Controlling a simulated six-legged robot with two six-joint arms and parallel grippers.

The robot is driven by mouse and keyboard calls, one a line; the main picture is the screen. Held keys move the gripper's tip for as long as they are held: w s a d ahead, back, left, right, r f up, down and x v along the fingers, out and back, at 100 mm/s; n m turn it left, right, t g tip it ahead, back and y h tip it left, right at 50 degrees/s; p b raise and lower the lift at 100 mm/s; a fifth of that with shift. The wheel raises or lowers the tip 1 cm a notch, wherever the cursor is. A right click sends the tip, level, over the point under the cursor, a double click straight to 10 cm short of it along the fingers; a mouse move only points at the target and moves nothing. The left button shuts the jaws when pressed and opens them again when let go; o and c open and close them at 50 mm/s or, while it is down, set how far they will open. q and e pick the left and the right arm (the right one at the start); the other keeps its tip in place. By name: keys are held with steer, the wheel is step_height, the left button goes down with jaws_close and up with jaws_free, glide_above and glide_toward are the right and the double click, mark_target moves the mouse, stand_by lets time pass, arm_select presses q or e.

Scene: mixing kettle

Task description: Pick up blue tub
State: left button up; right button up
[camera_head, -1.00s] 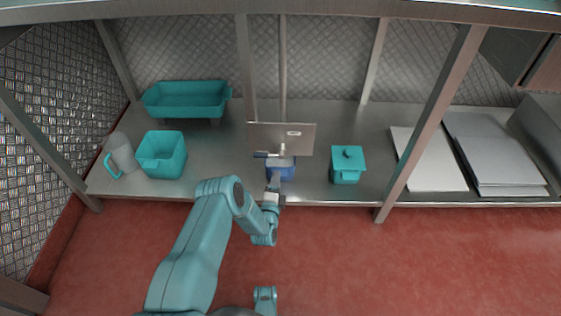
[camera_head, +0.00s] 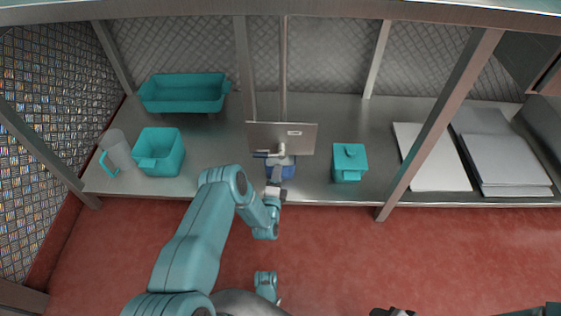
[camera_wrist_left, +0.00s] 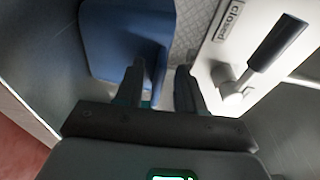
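The blue tub (camera_head: 288,171) stands on the metal counter below an upright panel, partly hidden by my left gripper (camera_head: 275,178). In the left wrist view the tub (camera_wrist_left: 115,40) fills the upper left. My left gripper (camera_wrist_left: 160,72) is open, with a gap between its dark fingers. The left finger overlaps the tub's right side in that view and the right finger is beyond it; contact cannot be told. A dark part at the bottom edge of the head view (camera_head: 392,312) seems to be my right gripper, mostly cut off.
The panel (camera_head: 300,132) labelled "closed" has a black-handled lever (camera_wrist_left: 275,45) close to my left gripper. A lidded teal pot (camera_head: 349,165) stands to the right. A teal bin (camera_head: 160,153), a pitcher (camera_head: 117,149) and a teal tray (camera_head: 184,94) are left. White boards (camera_head: 430,156) lie right.

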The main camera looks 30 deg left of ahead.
arm_select(q)
jaws_close()
stand_by(1.3)
